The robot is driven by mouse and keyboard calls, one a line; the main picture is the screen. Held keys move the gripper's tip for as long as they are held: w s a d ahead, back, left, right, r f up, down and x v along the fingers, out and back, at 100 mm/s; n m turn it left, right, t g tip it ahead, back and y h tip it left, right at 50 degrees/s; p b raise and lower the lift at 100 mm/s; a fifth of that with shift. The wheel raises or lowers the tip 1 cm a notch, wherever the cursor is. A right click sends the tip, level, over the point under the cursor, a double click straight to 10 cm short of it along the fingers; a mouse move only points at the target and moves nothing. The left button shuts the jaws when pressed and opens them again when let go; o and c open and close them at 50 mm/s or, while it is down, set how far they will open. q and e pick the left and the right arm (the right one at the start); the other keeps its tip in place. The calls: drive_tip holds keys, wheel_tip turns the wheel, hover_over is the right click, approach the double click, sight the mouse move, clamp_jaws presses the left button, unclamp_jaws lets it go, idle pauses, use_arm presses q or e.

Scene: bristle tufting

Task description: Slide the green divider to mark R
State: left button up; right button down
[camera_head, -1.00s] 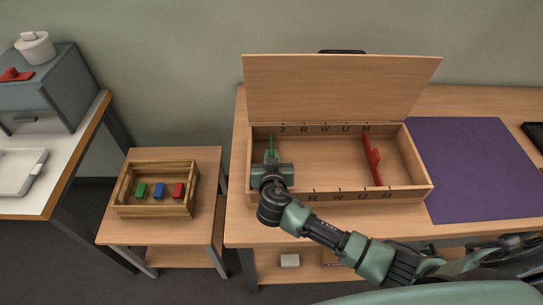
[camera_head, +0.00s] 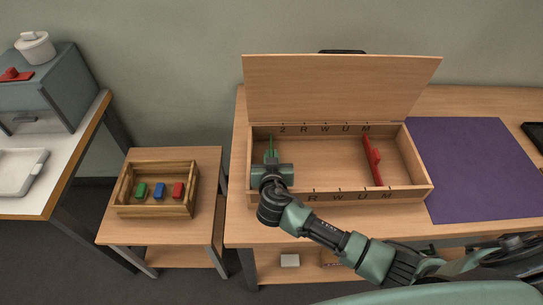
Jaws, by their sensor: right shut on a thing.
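The open wooden box (camera_head: 418,195) stands on the table with its lid raised at the back. Letters 2, R, W, U, M run along the back wall, and R, W, U, M show on the front wall. The green divider (camera_head: 271,144) stands in the left part of the box, near the back mark 2, left of R. My right gripper (camera_head: 270,160) is over it from the front and shut on it, hiding its middle and front. A red divider (camera_head: 373,160) stands further right, its back end near M. My left gripper is not in view.
The box is clear between the two dividers. A purple mat (camera_head: 465,165) lies right of the box. A small wooden crate (camera_head: 152,210) with green, blue and red blocks sits on a lower table at left. A grey cabinet (camera_head: 45,95) stands far left.

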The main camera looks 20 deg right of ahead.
drive_tip(key=shift+f, duration=0.1)
drive_tip(key=shift+s+d+f+b, duration=0.1)
drive_tip(key=shift+s+d+b, duration=0.05)
drive_tip(key=shift+d+b, duration=0.2)
drive_tip(key=s+d, duration=0.1)
drive_tip(key=d, duration=0.2)
drive_tip(key=s+d, duration=0.1)
drive_tip(key=d, duration=0.6)
drive_tip(key=shift+s, duration=0.4)
drive_tip(key=c, duration=1.4)
unclamp_jaws()
drive_tip(key=shift+c, duration=0.2)
drive_tip(key=shift+a+r, duration=0.1)
drive_tip(key=shift+r, duration=0.1)
